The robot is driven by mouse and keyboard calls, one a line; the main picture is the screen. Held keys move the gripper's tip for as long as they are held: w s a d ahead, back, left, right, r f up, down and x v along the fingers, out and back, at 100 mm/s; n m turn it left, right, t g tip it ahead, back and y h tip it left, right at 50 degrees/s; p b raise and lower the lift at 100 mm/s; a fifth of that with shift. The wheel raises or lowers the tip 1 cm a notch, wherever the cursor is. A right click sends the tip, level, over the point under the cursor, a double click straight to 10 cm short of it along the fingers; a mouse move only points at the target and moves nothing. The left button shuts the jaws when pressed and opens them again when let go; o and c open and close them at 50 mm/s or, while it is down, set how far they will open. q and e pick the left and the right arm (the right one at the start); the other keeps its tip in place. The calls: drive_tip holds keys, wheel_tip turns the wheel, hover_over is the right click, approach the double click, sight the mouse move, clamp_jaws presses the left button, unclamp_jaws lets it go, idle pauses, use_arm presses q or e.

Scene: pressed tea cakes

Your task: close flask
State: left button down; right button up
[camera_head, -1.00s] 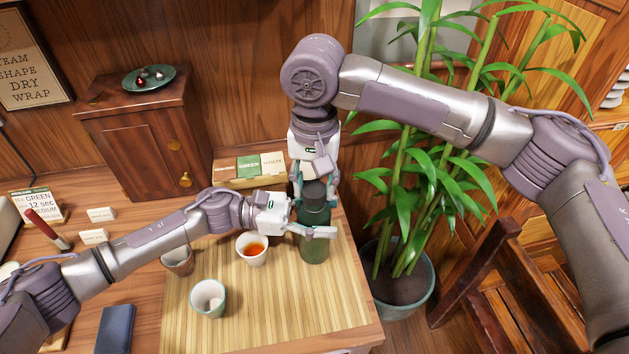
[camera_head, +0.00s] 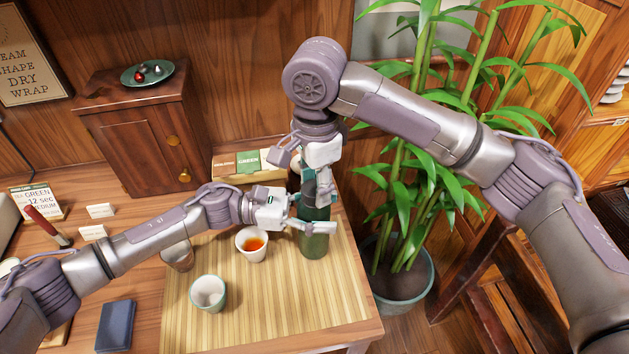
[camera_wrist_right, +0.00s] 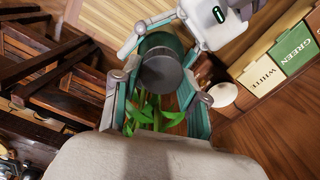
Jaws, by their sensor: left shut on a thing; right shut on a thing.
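The dark green flask (camera_head: 314,243) stands upright at the right side of the bamboo mat. My left gripper (camera_head: 313,222) is shut around its body from the left. My right gripper (camera_head: 318,192) points down over the flask's top and is shut on the grey cap. In the right wrist view the round grey cap (camera_wrist_right: 161,73) sits between the two fingers, with the green flask's rim behind it. The cap appears to be on the flask's mouth; how tightly it sits I cannot tell.
A cup of tea (camera_head: 252,245) stands just left of the flask, near my left gripper. An empty cup (camera_head: 208,292) and a brown cup (camera_head: 178,257) stand further left. A potted plant (camera_head: 402,285) stands off the table's right edge. The mat's front is clear.

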drive_tip(key=m, duration=0.5)
drive_tip(key=o, duration=0.7)
drive_tip(key=shift+s, duration=0.1)
drive_tip(key=shift+c, duration=0.2)
drive_tip(key=shift+r, duration=2.25)
drive_tip(key=shift+c, duration=0.4)
